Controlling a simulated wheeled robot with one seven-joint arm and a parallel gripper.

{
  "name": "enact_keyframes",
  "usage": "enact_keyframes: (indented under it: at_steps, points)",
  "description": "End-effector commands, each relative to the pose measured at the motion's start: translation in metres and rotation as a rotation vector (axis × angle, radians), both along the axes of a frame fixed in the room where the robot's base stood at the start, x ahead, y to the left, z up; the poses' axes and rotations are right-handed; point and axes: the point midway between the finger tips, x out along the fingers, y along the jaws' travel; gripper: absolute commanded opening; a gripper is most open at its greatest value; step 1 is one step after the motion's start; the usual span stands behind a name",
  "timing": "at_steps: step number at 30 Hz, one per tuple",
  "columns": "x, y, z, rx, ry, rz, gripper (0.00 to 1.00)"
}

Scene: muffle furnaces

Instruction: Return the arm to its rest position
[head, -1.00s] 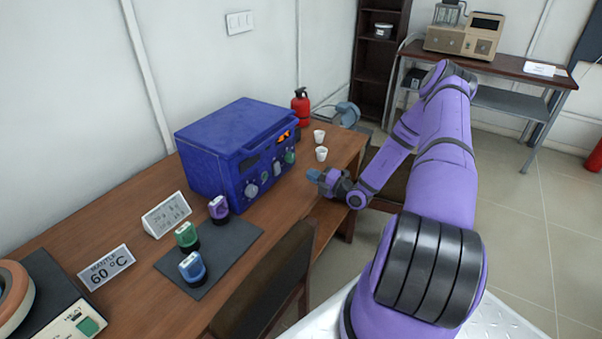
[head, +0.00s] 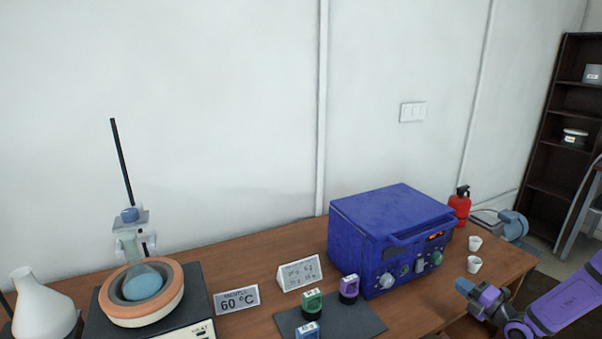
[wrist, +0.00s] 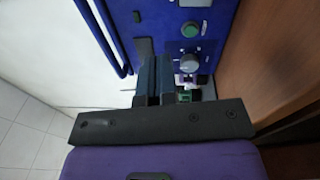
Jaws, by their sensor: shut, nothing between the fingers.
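My gripper (head: 465,287) is at the right of the head view, over the front edge of the wooden table, with my purple arm reaching in from the right edge. Its fingers are shut and hold nothing. In the wrist view the dark fingers (wrist: 154,80) lie close together, pointing toward the blue furnace front (wrist: 172,45) with its knobs. In the head view the blue muffle furnace (head: 390,238) stands to the left of the gripper, apart from it. Most of my arm is outside the head view.
Two white cups (head: 474,265) stand just beyond the gripper. A red extinguisher (head: 460,205) stands behind them. Colored-top weights (head: 349,289) sit on a dark mat (head: 370,320). A heating mantle with a flask (head: 142,290) is at the left. A dark shelf (head: 560,120) stands far right.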

Motion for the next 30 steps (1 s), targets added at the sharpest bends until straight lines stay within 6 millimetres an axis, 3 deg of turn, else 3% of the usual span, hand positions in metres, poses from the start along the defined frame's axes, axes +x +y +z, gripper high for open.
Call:
enact_keyframes:
  at_steps: [6,14,20,30]
  points:
    - [0.007,0.041,0.062,-0.281,-0.103,0.236,0.00]
    - [-0.002,0.095,0.130,-0.627,-0.269,0.530,0.00]
    - [-0.019,0.133,0.177,-0.880,-0.422,0.747,0.00]
    - [-0.062,0.189,0.247,-1.281,-0.727,1.099,0.00]
